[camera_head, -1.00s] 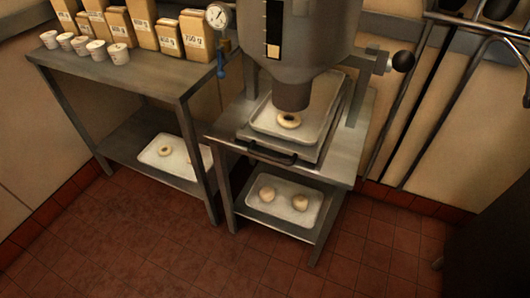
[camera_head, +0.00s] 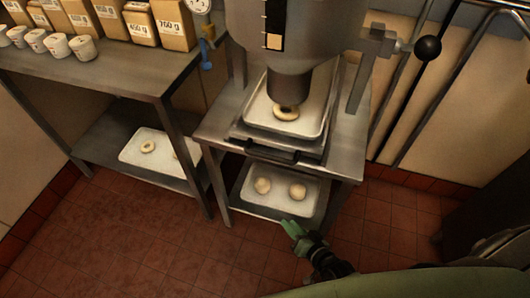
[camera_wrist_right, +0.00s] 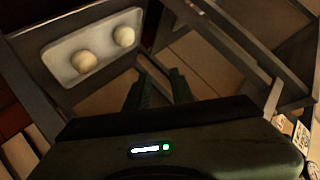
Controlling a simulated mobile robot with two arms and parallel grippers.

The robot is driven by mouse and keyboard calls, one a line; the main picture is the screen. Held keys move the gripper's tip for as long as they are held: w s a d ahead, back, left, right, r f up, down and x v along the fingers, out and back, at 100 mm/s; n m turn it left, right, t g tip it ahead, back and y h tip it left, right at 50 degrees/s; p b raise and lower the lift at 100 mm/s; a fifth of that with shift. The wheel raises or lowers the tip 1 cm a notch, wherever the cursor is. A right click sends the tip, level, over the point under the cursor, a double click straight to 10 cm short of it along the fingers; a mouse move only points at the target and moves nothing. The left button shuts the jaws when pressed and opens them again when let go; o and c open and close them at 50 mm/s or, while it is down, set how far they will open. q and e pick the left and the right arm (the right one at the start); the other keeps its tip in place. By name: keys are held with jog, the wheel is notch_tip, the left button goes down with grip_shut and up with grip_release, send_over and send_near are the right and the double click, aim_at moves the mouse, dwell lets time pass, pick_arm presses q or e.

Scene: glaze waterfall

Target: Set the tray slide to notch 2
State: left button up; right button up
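The tray slide (camera_head: 235,131) sits on the steel stand under the hopper's spout, with a dark front handle (camera_head: 258,151). A pale tray (camera_head: 257,118) rests on the slide and holds a ring doughnut (camera_head: 286,113) below the spout. Notch marks are too small to make out. My right gripper (camera_head: 291,226), with green fingers, is in front of the stand, low in the picture and apart from the handle. In the right wrist view its two fingers (camera_wrist_right: 161,84) stand apart with nothing between them. My left gripper is out of view.
The hopper (camera_head: 293,30) hangs above, with a black-knobbed lever (camera_head: 428,48) at right. A lower-shelf tray (camera_head: 281,205) holds two dough balls. A side table (camera_head: 100,70) at left carries cups and labelled bags. The tiled floor (camera_head: 150,250) in front is clear.

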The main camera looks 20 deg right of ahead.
jog(key=w+a+r+m+t+y, duration=0.1)
jog(key=w+r+m+t, duration=0.1)
jog(key=r, duration=0.5)
jog(key=w+a+r+m+t, duration=0.2)
jog(key=r, duration=0.5)
jog(key=m+t, duration=0.2)
jog(key=m, duration=0.3)
send_near(269, 155)
jog(key=w+f, duration=0.1)
jog(key=w, duration=0.1)
jog(key=shift+t+h, duration=0.3)
jog(key=x, duration=0.7)
jog(key=shift+s+a+b, duration=0.1)
jog(key=shift+a+b, duration=0.2)
jog(key=shift+b, duration=0.05)
jog(key=shift+w+a+r, duration=0.1)
jog(key=shift+w, duration=0.45)
grip_shut()
